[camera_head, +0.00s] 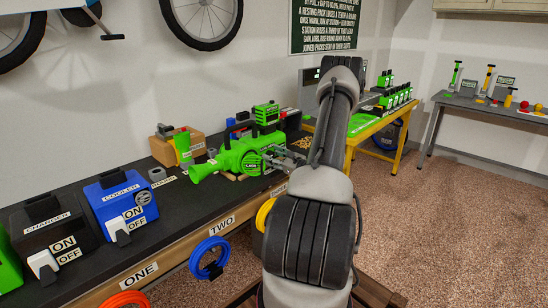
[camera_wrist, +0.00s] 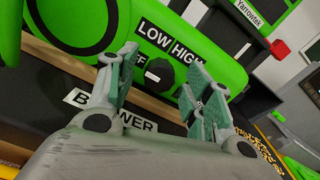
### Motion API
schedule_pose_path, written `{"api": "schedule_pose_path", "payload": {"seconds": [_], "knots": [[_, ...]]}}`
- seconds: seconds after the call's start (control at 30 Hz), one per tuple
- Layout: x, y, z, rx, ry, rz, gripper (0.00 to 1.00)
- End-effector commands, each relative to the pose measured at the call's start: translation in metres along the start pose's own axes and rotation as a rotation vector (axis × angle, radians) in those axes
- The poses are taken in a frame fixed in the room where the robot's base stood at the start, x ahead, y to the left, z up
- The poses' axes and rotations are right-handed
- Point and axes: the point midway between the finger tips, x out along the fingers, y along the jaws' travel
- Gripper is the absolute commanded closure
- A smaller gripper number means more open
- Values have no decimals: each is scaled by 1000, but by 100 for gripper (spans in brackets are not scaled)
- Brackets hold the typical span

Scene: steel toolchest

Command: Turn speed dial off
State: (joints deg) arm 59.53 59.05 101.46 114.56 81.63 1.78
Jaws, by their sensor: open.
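The green blower (camera_head: 240,156) lies on the dark bench, with its nozzle to the left. In the wrist view the black speed dial (camera_wrist: 166,73) is a round knob on the blower's green body (camera_wrist: 228,68). LOW, HIGH and a partly hidden OFF are marked around it. My gripper (camera_head: 283,160) is at the right side of the blower in the head view. In the wrist view my gripper (camera_wrist: 160,82) is open, with one finger on each side of the dial in the picture. I cannot tell whether either finger touches it.
A blue cooler box (camera_head: 119,202) and a dark charger box (camera_head: 55,230), both with ON/OFF switches, stand left of the blower. A cardboard box (camera_head: 178,150) is behind it. A red block (camera_wrist: 280,48) shows beyond my gripper. Floor at the right is clear.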

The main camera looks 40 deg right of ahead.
Motion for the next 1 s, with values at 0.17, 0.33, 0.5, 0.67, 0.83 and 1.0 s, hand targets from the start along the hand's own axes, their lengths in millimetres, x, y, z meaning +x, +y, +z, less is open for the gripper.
{"api": "schedule_pose_path", "payload": {"seconds": [0.17, 0.33, 0.5, 0.67, 0.83, 1.0], "knots": [[-24, -2, 0, 1, 2, -4, 49], [-64, -2, -1, 1, 3, -5, 49], [-97, -1, -1, 2, 2, -3, 49], [-114, -1, 0, 0, 0, -2, 49], [-119, 0, 0, 0, 0, -1, 49], [-119, 0, 0, 0, 0, 0, 49]]}}
